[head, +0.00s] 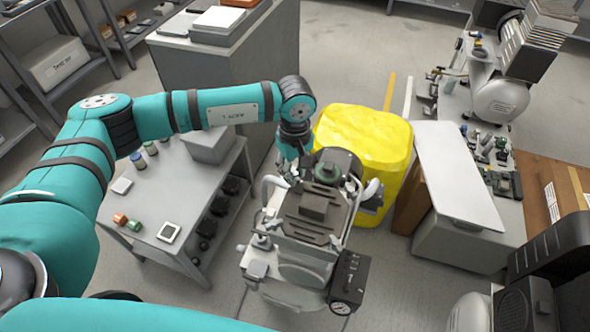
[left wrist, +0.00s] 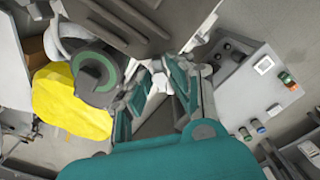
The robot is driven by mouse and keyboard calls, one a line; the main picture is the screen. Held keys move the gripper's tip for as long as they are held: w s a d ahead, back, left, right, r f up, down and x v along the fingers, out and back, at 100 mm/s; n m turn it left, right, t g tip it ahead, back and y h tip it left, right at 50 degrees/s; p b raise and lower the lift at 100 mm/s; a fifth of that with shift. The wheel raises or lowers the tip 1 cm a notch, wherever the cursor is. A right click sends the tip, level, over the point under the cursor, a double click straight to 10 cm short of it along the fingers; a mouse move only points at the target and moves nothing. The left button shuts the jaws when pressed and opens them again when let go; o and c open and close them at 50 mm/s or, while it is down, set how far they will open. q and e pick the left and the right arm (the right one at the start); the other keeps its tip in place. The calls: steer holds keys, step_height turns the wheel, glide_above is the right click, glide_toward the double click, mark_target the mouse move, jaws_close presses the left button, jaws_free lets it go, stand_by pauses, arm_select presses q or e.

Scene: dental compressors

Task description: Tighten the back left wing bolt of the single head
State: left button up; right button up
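The single head compressor (head: 310,208) stands on the floor in the middle of the head view, with a dark ribbed top plate, a pale frame and a round dark head with a green ring at its far end. That head (left wrist: 97,72) also shows in the left wrist view, left of the fingers. My left gripper (head: 290,168) is low at the compressor's far left corner. In the left wrist view its fingers (left wrist: 157,78) are apart, with a small pale patch between the tips. I cannot tell whether that patch is the wing bolt or floor. My right gripper is out of view.
A yellow block-like object (head: 365,145) stands right behind the compressor. A grey table (head: 165,195) with small items is close on the left. A white-topped bench (head: 458,175) and another compressor (head: 495,95) are at the right. Floor in front is clear.

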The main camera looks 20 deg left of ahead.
mark_target(295, 174)
arm_select(q)
step_height(295, 174, up, 12)
stand_by(0.4)
steer(key=shift+f, duration=0.15)
